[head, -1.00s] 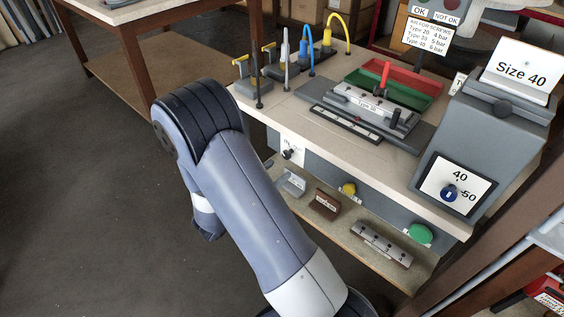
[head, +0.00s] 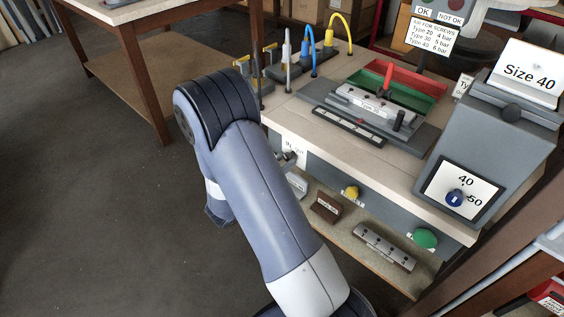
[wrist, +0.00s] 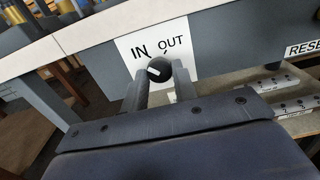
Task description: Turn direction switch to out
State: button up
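The direction switch is a round black knob (wrist: 158,70) with a white mark, on a white IN/OUT label (wrist: 150,48) on the bench front. In the wrist view the white mark sits on the knob's left part, toward the IN side. My gripper (wrist: 160,82) is open, with one finger on each side of the knob. I cannot tell whether either finger touches it. In the head view the label (head: 294,149) shows just past my arm, which hides most of the gripper and part of the switch.
A shelf below holds a brown block (head: 327,206) and a grey profile (head: 385,247). Open floor lies to the left.

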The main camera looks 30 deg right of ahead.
jog(key=c, duration=0.4)
jog(key=shift+c, duration=0.2)
jog(key=shift+f+m+b, duration=0.1)
jog(key=shift+m+b, duration=0.2)
jog(key=shift+b, duration=0.15)
jog(key=m+b, duration=0.2)
jog(key=b, duration=0.1)
jog(key=shift+f+m, duration=0.15)
jog(key=shift+m, duration=0.15)
jog(key=m+b, duration=1.3)
jog(key=b, duration=0.4)
jog(key=shift+m, duration=0.3)
jog(key=shift+r+m+b, duration=0.2)
jog(key=shift+m+b, duration=0.3)
jog(key=shift+b, duration=0.25)
jog(key=shift+r, duration=0.1)
